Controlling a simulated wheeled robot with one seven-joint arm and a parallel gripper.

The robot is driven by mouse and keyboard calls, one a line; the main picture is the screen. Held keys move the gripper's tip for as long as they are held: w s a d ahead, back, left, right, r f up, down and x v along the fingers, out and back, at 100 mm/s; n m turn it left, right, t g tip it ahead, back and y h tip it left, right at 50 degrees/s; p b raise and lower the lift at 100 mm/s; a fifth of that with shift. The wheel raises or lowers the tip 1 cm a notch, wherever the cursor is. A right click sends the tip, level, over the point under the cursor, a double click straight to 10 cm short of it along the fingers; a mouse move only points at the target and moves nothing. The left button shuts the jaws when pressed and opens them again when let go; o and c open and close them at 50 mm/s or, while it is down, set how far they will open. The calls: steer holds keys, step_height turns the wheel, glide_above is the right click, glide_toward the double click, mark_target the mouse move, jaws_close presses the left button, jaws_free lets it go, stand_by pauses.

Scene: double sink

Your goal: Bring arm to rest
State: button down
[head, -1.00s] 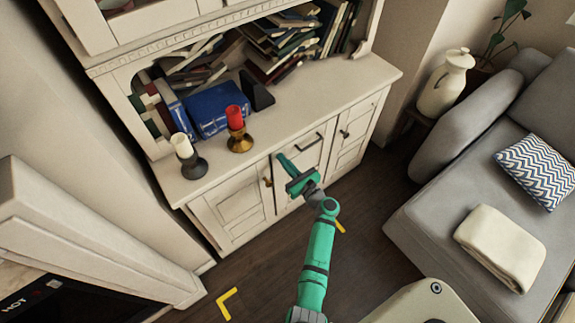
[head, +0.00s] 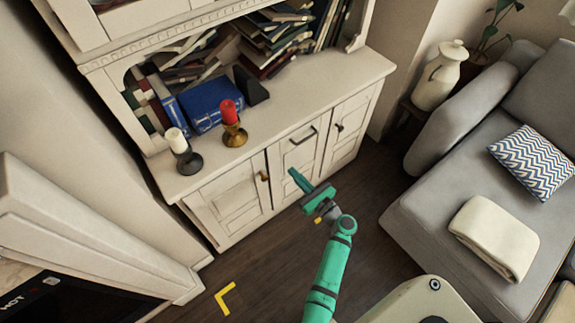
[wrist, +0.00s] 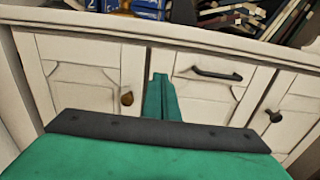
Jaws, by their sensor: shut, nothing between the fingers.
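My green arm reaches up from the bottom of the head view. My gripper (head: 296,178) is shut and empty, in front of the white cabinet's lower doors. In the wrist view its fingers (wrist: 160,95) are together and point toward the cabinet front, between a brass knob (wrist: 127,98) and a dark handle (wrist: 216,74). I see nothing held. Whether the fingertips touch the cabinet is hard to tell, but in the head view they look apart from it.
The white cabinet (head: 235,205) carries a red candle (head: 229,112), a white candle (head: 177,141), a blue box (head: 213,103) and books. A grey sofa (head: 440,220) stands at right, with a white jug (head: 440,75) behind. Dark wooden floor (head: 285,260) is open around my arm.

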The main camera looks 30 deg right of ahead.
steer(key=s, duration=0.3)
steer(key=shift+d, duration=0.35)
steer(key=s+a+f+n+g+h, duration=0.1)
steer(key=s+a+f+n+g, duration=0.2)
steer(key=s+a+f+n, duration=0.55)
steer(key=s+a+f+n+g+h, duration=0.2)
steer(key=s+a+f+n+g, duration=0.15)
steer(key=s+a+n, duration=0.55)
steer(key=s+a+r+n+t, duration=0.1)
steer(key=s+a+r+n, duration=0.2)
steer(key=r, duration=0.6)
steer(key=s+a+r+n+t+y, duration=0.1)
steer(key=s+a+r+n, duration=0.3)
steer(key=a+r+n, duration=0.3)
steer(key=s+a+r+n+t, duration=0.2)
steer(key=s+a+r+n, duration=0.2)
steer(key=r+n, duration=0.3)
step_height(320, 180, up, 5)
steer(key=shift+a+f, duration=0.2)
steer(key=shift+a, duration=0.35)
